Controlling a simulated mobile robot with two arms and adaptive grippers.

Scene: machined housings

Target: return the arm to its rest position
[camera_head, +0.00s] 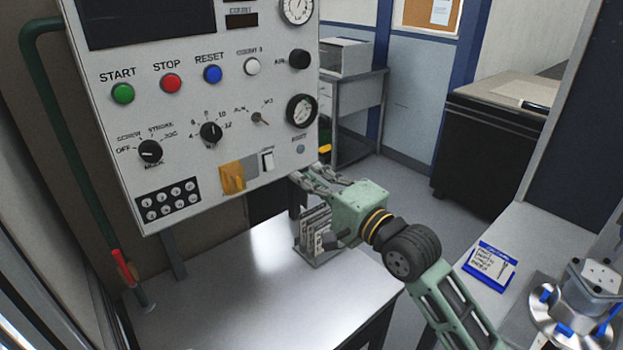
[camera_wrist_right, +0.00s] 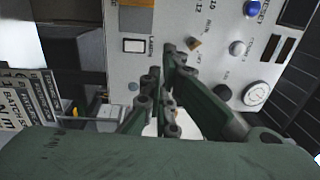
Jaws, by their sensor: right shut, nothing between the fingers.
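My right gripper (camera_head: 312,180) reaches in from the lower right of the head view, a green body with a yellow-banded wrist. Its fingers point at the lower right part of the grey control panel (camera_head: 220,130), close to a small white rocker switch (camera_head: 267,161). In the right wrist view its fingers (camera_wrist_right: 163,88) are together and empty in front of the panel face. Whether the fingertips touch the panel, I cannot tell. My left gripper is not in view.
A rack of cards (camera_head: 315,232) stands on the grey table (camera_head: 240,285) just below the right gripper. A blue-and-white card (camera_head: 487,265) and a metal fixture (camera_head: 585,300) lie on the right-hand bench. The front middle of the table is clear.

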